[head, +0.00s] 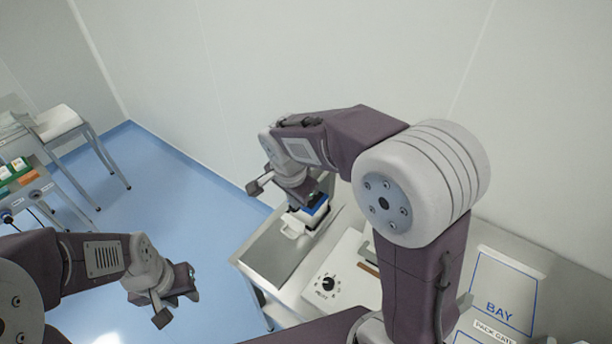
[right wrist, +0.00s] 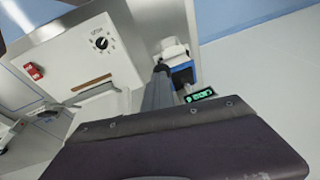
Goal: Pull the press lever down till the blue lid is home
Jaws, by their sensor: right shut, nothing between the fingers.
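The blue lid (head: 316,207) shows at a white container (head: 292,226) on the bench, partly hidden by my right gripper. In the right wrist view the blue lid (right wrist: 183,76) lies just below a white part. My right gripper (head: 303,196) is shut and empty, close above the lid. A grey bar with a dark end (right wrist: 158,90) stands in front of the lid in the right wrist view; I cannot tell whether it is the press lever. Whether the lid is fully seated is hidden. My left gripper (head: 184,287) hangs over the floor, away from the bench; its opening is unclear.
A pale machine box with a black dial (head: 328,284) stands beside the container. A red switch (right wrist: 34,70) and a small green display (right wrist: 200,95) show in the right wrist view. A BAY panel (head: 501,290) is at right. Blue floor (head: 185,190) lies open at left.

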